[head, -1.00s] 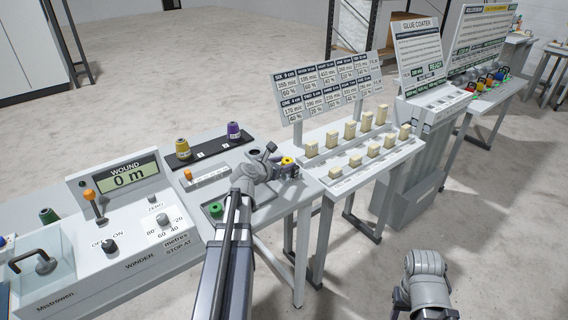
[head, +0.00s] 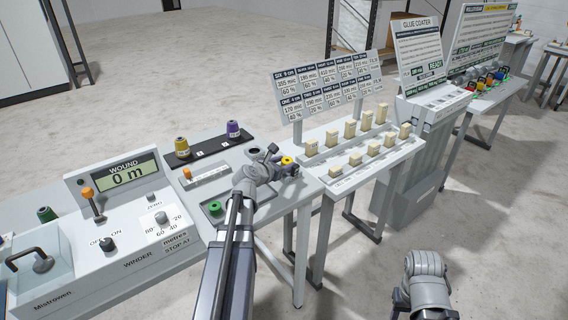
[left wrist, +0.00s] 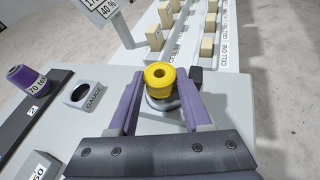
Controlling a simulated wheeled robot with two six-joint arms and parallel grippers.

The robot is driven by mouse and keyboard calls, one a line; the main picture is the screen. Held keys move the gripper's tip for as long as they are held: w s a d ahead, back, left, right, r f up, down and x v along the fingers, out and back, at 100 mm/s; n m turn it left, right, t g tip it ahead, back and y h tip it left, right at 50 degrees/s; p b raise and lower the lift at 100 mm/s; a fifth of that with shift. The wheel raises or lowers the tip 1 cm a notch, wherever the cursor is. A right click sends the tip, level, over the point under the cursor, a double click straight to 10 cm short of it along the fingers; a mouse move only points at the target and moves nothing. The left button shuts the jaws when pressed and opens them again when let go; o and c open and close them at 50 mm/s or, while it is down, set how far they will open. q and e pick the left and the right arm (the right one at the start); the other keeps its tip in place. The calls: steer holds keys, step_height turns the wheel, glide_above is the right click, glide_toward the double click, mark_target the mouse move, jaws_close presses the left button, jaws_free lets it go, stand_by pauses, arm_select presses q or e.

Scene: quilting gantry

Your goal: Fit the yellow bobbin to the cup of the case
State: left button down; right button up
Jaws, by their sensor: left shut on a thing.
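The yellow bobbin (head: 287,160) is at my left gripper (head: 283,168), near the right end of the winder table. In the left wrist view the bobbin (left wrist: 159,75) sits between the two purple-grey fingertips of the left gripper (left wrist: 160,80), which is shut on it. A grey rounded part, seemingly the case's cup (left wrist: 160,103), shows just below the bobbin. I cannot tell whether the two touch or how deep the bobbin sits. Of my right arm only links show in the head view; its gripper is out of view.
A gauge ring (left wrist: 81,93) stands left of the bobbin. A rack of cream blocks (head: 350,129) stands to the right.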

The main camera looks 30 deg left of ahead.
arm_select(q)
steer(key=shift+f, duration=0.2)
steer(key=shift+r, duration=0.35)
stand_by(0.4)
steer(key=shift+d+f+n+y, duration=0.1)
steer(key=shift+d+n+y, duration=0.05)
steer(key=shift+n+y, duration=0.55)
steer(key=shift+y, duration=0.1)
steer(key=shift+n+y+p, duration=0.3)
steer(key=shift+p, duration=0.2)
steer(key=shift+d+g, duration=0.15)
steer(key=shift+g, duration=0.15)
